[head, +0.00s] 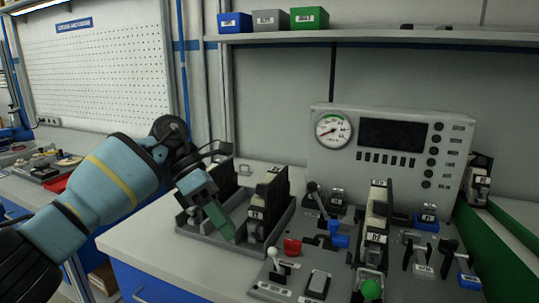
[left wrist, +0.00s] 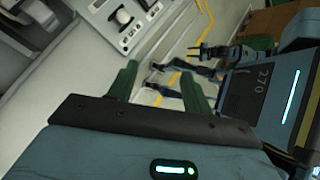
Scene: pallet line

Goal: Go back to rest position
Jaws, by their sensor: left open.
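My left arm comes in from the left in the head view. Its gripper (head: 217,222) has green fingers and hangs over the left part of the bench, in front of a grey tray (head: 187,228) with dark upright modules. In the left wrist view the left gripper (left wrist: 158,70) has its two green fingers spread apart with nothing between them. I cannot make out my right gripper in either view.
A control panel with a gauge (head: 333,130) stands behind levers and buttons on the bench. A green rail (head: 503,250) runs at the right. A shelf (head: 400,36) holds small bins above. The bench's front left corner (head: 130,235) is clear.

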